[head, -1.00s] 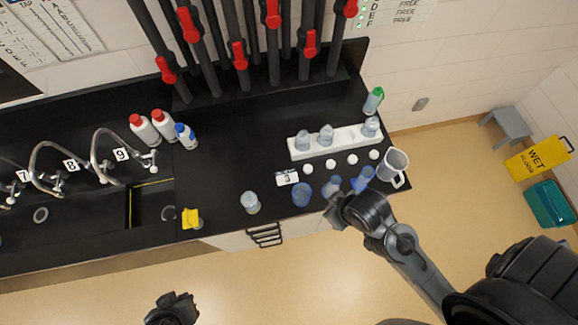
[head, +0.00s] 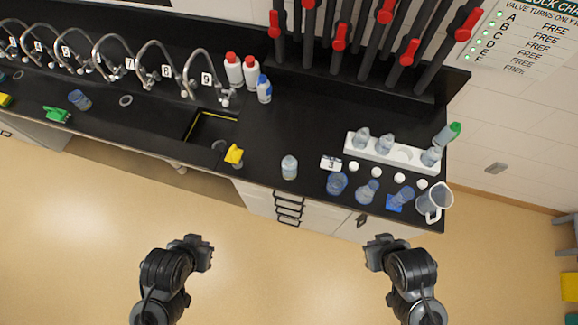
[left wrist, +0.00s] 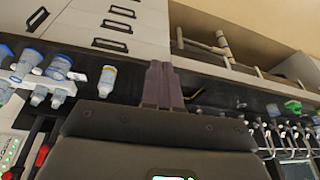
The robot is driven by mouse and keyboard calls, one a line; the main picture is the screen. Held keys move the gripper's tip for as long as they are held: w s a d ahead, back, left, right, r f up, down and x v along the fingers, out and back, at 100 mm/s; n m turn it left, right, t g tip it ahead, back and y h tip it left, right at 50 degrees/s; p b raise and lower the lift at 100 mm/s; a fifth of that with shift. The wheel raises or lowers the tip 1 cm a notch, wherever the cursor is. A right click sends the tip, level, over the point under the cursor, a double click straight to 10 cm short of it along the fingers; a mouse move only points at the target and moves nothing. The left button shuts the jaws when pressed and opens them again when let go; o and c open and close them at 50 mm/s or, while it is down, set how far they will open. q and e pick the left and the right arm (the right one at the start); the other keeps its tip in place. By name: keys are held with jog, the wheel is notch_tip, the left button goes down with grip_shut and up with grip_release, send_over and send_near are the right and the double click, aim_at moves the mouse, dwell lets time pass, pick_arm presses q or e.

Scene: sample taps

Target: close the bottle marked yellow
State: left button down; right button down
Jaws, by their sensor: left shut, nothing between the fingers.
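A clear bottle (head: 289,167) stands alone near the front edge of the bench, left of the blue cups. In the left wrist view a pale bottle (left wrist: 107,80) with a yellowish band stands left of my fingers; it seems to be the same one. Clear bottles (head: 385,143) stand in a white rack (head: 408,156); their marks are too small to read. Several white caps (head: 376,172) lie in a row before the rack. My left gripper (head: 201,246) is shut and empty, in front of the bench. My right gripper (head: 380,246) is also off the bench; its jaws are unclear.
Blue-tinted cups (head: 337,183) and a clear jug (head: 434,200) stand at the right front. A small white card (head: 331,163) lies by the cups. A yellow item (head: 234,154) sits by the sink. Red-capped bottles (head: 234,69) stand behind. Red-handled pipes rise at the back.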

pick_arm(q)
jog(key=c, duration=1.8)
grip_release()
jog(key=shift+s, duration=0.1)
jog(key=shift+c, duration=0.2)
jog(key=o, duration=1.3)
jog(key=shift+d, duration=0.15)
jog(key=shift+f, duration=0.1)
